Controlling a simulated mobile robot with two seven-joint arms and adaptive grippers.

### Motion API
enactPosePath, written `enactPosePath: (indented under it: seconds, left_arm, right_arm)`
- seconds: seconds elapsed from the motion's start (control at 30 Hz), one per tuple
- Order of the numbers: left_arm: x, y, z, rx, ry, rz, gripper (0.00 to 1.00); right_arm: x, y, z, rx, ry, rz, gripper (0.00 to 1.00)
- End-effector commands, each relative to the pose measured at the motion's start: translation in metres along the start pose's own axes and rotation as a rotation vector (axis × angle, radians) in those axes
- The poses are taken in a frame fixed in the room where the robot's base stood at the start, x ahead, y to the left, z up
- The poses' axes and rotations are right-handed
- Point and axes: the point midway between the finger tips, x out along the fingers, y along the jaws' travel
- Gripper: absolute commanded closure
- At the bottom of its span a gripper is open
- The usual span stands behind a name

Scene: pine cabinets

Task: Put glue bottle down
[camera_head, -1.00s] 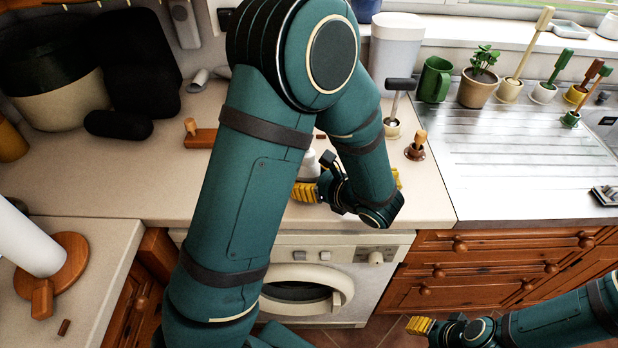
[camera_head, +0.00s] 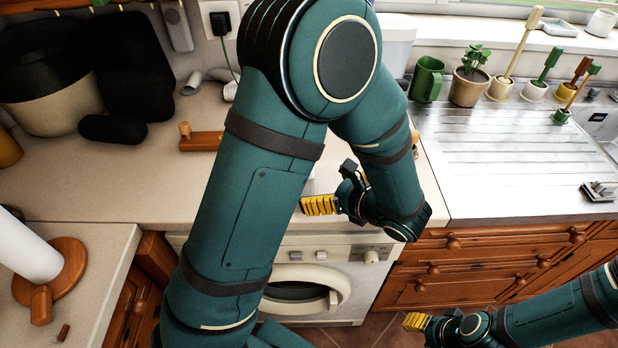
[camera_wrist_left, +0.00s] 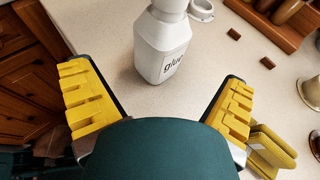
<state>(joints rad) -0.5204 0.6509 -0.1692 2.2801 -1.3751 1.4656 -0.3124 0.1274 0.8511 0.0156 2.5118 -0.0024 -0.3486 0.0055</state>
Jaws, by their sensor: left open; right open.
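The white glue bottle (camera_wrist_left: 163,45) stands upright on the pale worktop in the left wrist view, its "glue" label partly visible. In the head view my left arm hides most or all of it. My left gripper (camera_wrist_left: 158,92) is open, its yellow fingers spread wide and apart from the bottle, which stands just beyond the fingertips. In the head view this gripper (camera_head: 330,198) is at the worktop's front edge above the washing machine. My right gripper (camera_head: 418,322) is open and empty, low at the lower right, away from the worktop.
A metal drainer (camera_head: 500,150) lies to the right, with a green mug (camera_head: 427,80) and a potted plant (camera_head: 469,85) at its back. A wooden-based paper roll (camera_head: 35,255) stands at left. A wooden block (camera_wrist_left: 265,22) and small brown pieces lie beyond the bottle.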

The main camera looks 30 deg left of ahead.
Motion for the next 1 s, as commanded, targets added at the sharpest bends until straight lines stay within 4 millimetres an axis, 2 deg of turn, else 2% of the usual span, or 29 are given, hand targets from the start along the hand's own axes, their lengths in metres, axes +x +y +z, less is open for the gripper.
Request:
enactPosePath:
  seconds: [0.1, 0.33, 1.0]
  left_arm:
    - [-0.024, -0.001, 0.001, 0.001, 0.0, -0.003, 0.01]
    - [-0.05, 0.0, 0.0, 0.001, 0.0, 0.0, 0.01]
    - [-0.054, 0.0, 0.0, 0.001, 0.0, 0.0, 0.01]
  right_arm:
    - [-0.005, -0.002, 0.001, 0.0, -0.002, 0.0, 0.53]
    - [-0.008, -0.003, -0.001, 0.001, 0.0, 0.0, 0.53]
    - [-0.008, -0.003, -0.001, 0.001, 0.001, 0.0, 0.53]
